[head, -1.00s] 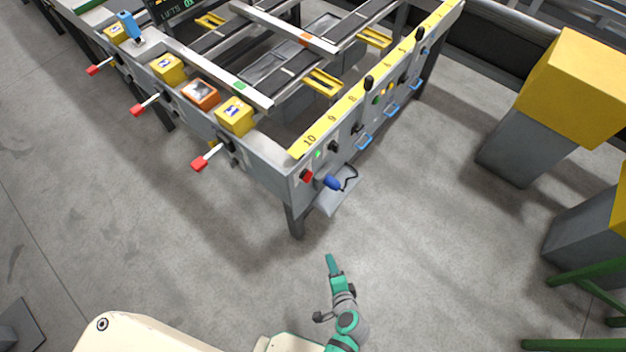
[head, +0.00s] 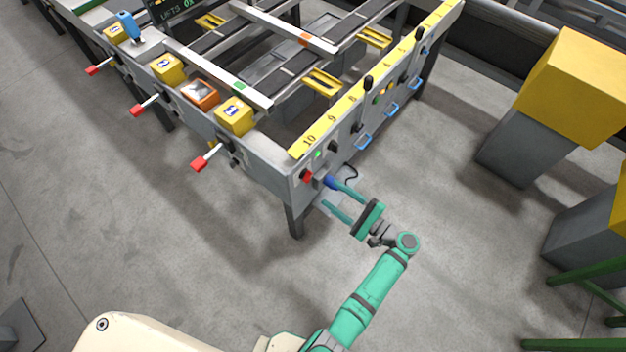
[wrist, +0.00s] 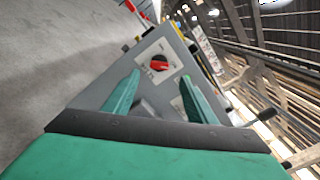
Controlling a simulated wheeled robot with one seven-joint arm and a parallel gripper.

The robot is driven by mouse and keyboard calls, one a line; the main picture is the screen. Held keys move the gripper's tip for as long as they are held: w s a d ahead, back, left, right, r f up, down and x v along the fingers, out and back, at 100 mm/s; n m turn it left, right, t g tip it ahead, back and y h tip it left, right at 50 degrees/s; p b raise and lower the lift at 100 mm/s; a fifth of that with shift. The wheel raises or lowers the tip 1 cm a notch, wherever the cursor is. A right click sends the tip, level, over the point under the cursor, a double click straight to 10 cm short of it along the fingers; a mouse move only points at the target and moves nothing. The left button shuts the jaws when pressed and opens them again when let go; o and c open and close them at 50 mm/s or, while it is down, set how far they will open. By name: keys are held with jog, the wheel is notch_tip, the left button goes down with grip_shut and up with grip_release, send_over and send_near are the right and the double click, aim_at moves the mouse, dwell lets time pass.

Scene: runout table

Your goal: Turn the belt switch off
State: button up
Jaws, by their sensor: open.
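The belt switch appears to be the red rotary knob on a pale plate in the wrist view (wrist: 160,63); its markings are too small to read. In the head view the red knob (head: 307,175) sits on the table's grey end panel, near the corner. My gripper (head: 331,195) is open and empty, its two green fingers pointing at the panel just right of and below the knob. In the wrist view the knob shows beyond and between the open fingertips (wrist: 160,76), apart from them. The knob's exact turn position is hard to tell.
A blue handheld item (head: 331,182) with a black cable hangs by the small shelf, partly behind a finger. Blue handles (head: 363,141) and black knobs line the panel. Red-tipped levers (head: 206,157) stick out at the left. Yellow-topped posts (head: 575,85) stand right; floor between is clear.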

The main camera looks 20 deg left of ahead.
aim_at(310, 179)
jog(key=x, duration=0.9)
jog(key=shift+a+f, duration=0.1)
jog(key=shift+a, duration=0.1)
jog(key=shift+c, duration=0.7)
jog(key=c, duration=0.9)
